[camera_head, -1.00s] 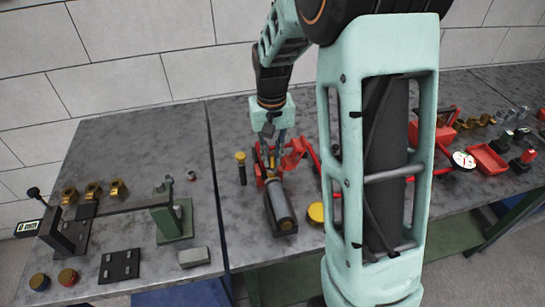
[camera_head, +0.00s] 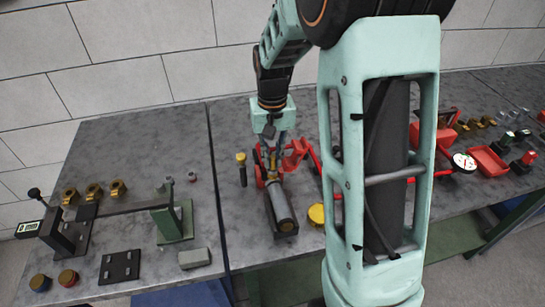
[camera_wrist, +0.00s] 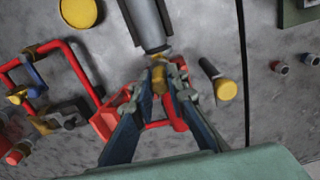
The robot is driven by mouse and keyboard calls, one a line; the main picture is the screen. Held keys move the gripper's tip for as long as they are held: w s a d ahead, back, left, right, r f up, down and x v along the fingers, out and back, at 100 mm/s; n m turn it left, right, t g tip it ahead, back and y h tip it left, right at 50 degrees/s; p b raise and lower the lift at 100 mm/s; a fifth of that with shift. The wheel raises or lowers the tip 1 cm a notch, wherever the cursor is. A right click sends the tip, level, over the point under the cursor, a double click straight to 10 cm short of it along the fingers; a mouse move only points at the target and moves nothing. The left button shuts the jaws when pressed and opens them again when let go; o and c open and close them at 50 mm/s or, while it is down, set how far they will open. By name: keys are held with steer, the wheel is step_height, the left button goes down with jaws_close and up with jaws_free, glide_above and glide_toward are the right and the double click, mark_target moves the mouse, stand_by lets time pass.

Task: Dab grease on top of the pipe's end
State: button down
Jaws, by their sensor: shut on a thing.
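The grey pipe (camera_head: 281,203) lies in a dark cradle on the right-hand table. Its near part also shows at the top of the wrist view (camera_wrist: 146,22). My gripper (camera_head: 271,153) is over the table at the pipe's far end, pointing down. In the wrist view my gripper (camera_wrist: 160,76) is shut on a small yellow-brown piece (camera_wrist: 158,80), right by the pipe's narrow end. I cannot tell whether the piece touches the pipe. The fingers hide part of it. No grease can be made out on the pipe's end.
A round yellow-topped tin (camera_head: 317,213) stands right of the pipe. Red frame parts (camera_head: 295,155) are close around my gripper. A green stand (camera_head: 172,221) is on the left table.

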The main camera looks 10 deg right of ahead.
steer(key=shift+s, duration=0.1)
steer(key=shift+s, duration=1.1)
steer(key=shift+w, duration=0.15)
stand_by(1.1)
steer(key=shift+w, duration=1.1)
steer(key=shift+s, duration=0.15)
stand_by(0.7)
steer(key=shift+s, duration=1.1)
steer(key=shift+w, duration=0.15)
stand_by(0.8)
